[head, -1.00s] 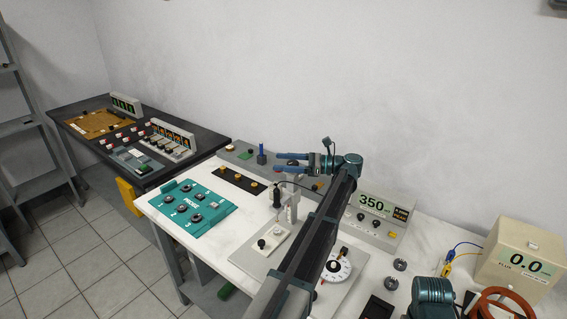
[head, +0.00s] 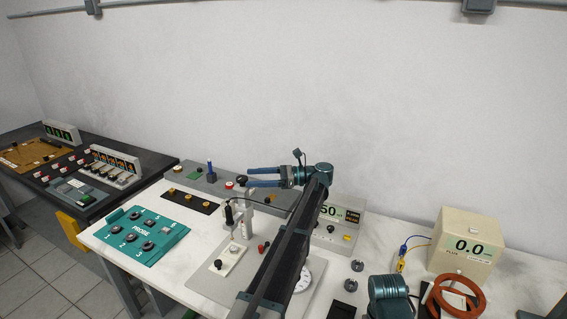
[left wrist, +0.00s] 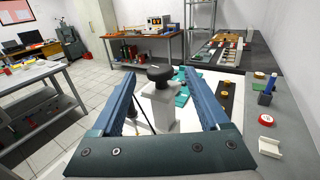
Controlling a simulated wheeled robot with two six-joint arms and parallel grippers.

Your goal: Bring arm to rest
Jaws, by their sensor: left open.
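My left arm reaches in from the bottom of the head view. Its gripper (head: 250,178) is open and empty, with two blue fingers pointing left above the grey console at the back of the bench. In the left wrist view the open fingers (left wrist: 160,74) spread to both sides of a black round knob (left wrist: 160,74) on a pale post (left wrist: 160,107). The knob appears beyond the jaws; I see no grip on it. My right gripper is not in view.
The white bench (head: 185,262) carries a teal probe panel (head: 140,236), a grey console (head: 193,181), a flux meter (head: 467,243) and an orange ring (head: 456,297). My arm partly covers the 350 display box (head: 338,228). A dark table (head: 140,172) stands at left.

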